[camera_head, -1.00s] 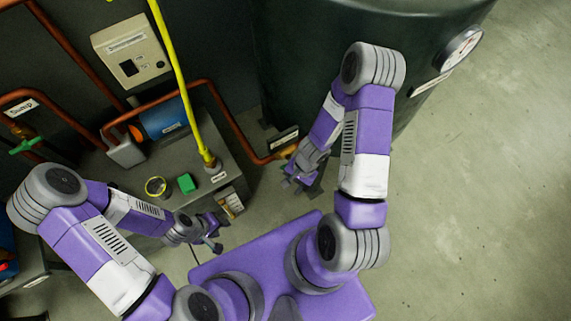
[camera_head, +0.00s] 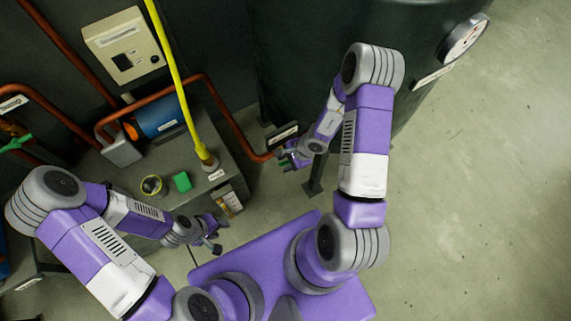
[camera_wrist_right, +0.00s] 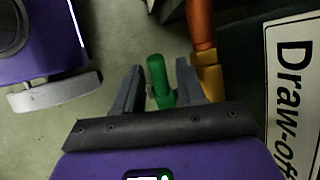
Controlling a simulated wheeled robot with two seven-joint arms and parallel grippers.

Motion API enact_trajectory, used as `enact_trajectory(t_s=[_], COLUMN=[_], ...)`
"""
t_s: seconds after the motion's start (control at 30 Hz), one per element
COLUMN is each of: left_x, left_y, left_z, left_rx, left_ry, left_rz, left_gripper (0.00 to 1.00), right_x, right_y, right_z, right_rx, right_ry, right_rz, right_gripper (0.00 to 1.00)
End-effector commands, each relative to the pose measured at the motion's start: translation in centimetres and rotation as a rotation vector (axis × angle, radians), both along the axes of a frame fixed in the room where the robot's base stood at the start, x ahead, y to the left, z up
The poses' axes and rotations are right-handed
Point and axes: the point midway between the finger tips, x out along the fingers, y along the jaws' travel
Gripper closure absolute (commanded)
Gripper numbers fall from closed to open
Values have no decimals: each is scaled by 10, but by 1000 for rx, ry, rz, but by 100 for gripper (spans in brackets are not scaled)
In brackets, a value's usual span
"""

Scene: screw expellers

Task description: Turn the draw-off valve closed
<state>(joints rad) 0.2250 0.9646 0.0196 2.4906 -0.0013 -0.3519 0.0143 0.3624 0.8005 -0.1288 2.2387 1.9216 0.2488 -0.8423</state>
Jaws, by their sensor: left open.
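The draw-off valve's green handle (camera_wrist_right: 160,82) shows in the right wrist view beside a brass fitting (camera_wrist_right: 211,80) on a copper pipe. My right gripper (camera_wrist_right: 160,80) is open, with one finger on each side of the green handle and visible gaps between. In the head view, my right gripper (camera_head: 287,158) is low beside the dark tank, at the end of the copper pipe, and largely hides the valve there. The draw-off label (camera_wrist_right: 297,95) stands to the right of the valve. My left gripper (camera_head: 213,233) is open and empty, near the grey bench.
The dark green tank (camera_head: 320,60) with a round gauge (camera_head: 463,38) stands behind my right arm. Another green-handled valve (camera_head: 15,143) is at far left. The right floor is clear.

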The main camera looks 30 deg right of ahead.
Motion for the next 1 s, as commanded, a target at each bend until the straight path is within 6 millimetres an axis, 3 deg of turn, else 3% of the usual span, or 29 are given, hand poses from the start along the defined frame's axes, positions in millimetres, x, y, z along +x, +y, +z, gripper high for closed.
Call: enact_trajectory(t_s=[0.37,0.63,1.0], left_x=[0,0,0], left_y=[0,0,0], left_z=[-3,-3,11], left_rx=[0,0,0], left_ry=[0,0,0], left_rz=[0,0,0], left_gripper=[57,57,57], right_x=[2,2,1], right_y=[3,3,2], right_z=[-6,-6,-3], right_rx=[-1,-1,30], right_ry=[0,0,4], right_rz=[0,0,-2], right_gripper=[60,100,100])
